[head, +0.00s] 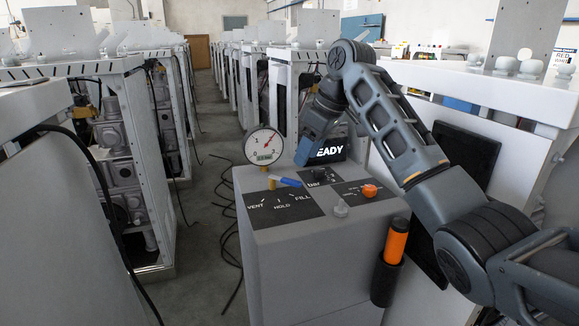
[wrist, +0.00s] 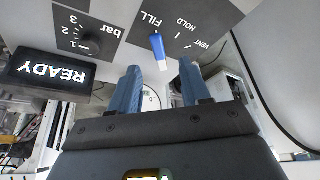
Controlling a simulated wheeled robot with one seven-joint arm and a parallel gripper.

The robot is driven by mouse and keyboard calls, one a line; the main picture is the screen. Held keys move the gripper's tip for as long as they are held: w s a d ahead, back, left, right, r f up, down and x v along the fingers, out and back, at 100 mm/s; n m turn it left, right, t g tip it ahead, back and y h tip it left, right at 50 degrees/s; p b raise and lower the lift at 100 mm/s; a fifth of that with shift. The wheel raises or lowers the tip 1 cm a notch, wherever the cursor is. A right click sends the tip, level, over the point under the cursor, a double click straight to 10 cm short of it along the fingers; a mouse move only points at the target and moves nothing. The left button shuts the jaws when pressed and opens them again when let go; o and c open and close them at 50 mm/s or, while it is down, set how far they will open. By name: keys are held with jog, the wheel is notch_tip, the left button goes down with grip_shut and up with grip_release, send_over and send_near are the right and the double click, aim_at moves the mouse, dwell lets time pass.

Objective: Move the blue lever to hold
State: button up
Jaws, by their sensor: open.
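The blue lever (head: 287,182) lies on the grey dispenser's dark label plate (head: 262,205), marked VENT, HOLD and FILL. Its blue end points toward FILL. In the wrist view the lever (wrist: 157,46) also points at FILL, and its pale end is nearer my fingers. HOLD is the middle mark, between FILL and VENT. My gripper (wrist: 160,66) is open, with its two blue fingers apart and nothing between them. The lever appears beyond the fingertips, between them in the picture. In the head view my gripper (head: 305,152) is above the back of the panel, apart from the lever.
A round gauge (head: 264,146) stands behind the lever at the left. A READY display (head: 330,149), a bar dial (head: 322,175) and an orange knob (head: 369,190) are on the panel. An orange-handled tool (head: 396,241) sits in a black holder. Cables lie on the aisle floor.

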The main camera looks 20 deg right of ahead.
aim_at(293, 181)
jog(key=shift+w+x, duration=0.1)
jog(key=shift+x, duration=1.85)
jog(key=shift+w+x, duration=0.15)
jog(key=shift+x, duration=1.85)
jog(key=shift+r, duration=0.1)
jog(key=shift+c, duration=0.5)
grip_shut()
